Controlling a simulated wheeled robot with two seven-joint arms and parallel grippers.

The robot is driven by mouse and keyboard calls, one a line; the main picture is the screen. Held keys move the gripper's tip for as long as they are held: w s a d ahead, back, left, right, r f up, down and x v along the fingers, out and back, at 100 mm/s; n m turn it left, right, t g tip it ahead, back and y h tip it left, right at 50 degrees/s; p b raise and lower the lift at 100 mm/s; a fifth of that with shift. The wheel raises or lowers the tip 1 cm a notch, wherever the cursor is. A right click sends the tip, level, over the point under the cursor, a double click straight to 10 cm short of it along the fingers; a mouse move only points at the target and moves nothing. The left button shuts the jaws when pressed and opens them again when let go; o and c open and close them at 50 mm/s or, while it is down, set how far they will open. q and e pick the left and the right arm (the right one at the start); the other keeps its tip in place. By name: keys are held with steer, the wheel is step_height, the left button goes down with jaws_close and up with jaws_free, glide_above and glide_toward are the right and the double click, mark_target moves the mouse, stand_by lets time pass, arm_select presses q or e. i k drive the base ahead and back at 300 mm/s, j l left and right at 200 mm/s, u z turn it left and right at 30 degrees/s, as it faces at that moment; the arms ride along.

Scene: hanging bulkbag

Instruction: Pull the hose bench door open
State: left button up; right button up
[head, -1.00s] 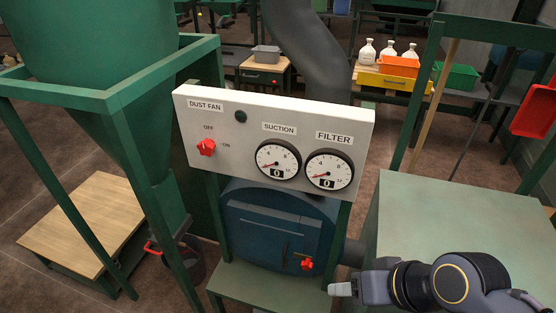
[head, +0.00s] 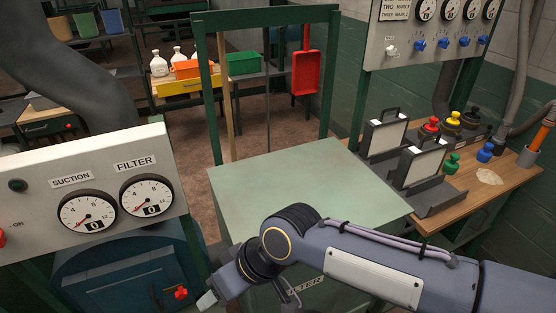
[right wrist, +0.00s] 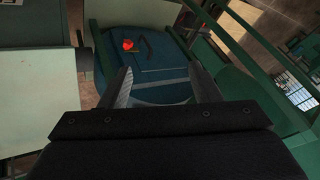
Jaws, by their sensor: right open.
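A wooden-topped bench (head: 468,203) with grey hoses (head: 508,80) rising behind it stands at the right of the head view. Its front below the top is mostly cut off or behind my arm, and I cannot make out a door there. My right gripper (head: 207,300) is at the lower left of the head view, far from that bench and near the blue filter housing (head: 130,275). In the right wrist view its two fingers (right wrist: 154,86) stand apart with nothing between them, pointing at the blue housing with a red knob (right wrist: 128,45). My left gripper is out of view.
A pale green-topped cabinet (head: 290,180) stands between my right arm and the floor behind. A gauge panel (head: 90,185) is at the left. Black-handled cases (head: 386,133) and coloured caps (head: 453,163) crowd the wooden bench.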

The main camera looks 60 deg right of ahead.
mark_target(478, 220)
steer(key=z, duration=3.45)
steer(key=u, duration=0.25)
steer(key=i+l+u, duration=0.5)
steer(key=l, duration=0.15)
steer(key=i+l+u, duration=0.1)
steer(key=l+u, duration=0.2)
steer(key=i+l, duration=0.25)
steer(key=l, duration=0.15)
steer(key=i+l, duration=0.3)
steer(key=i+l+u, duration=0.1)
steer(key=i+l, duration=0.15)
steer(key=l, duration=0.2)
steer(key=i+l, duration=0.25)
steer(key=l, duration=0.15)
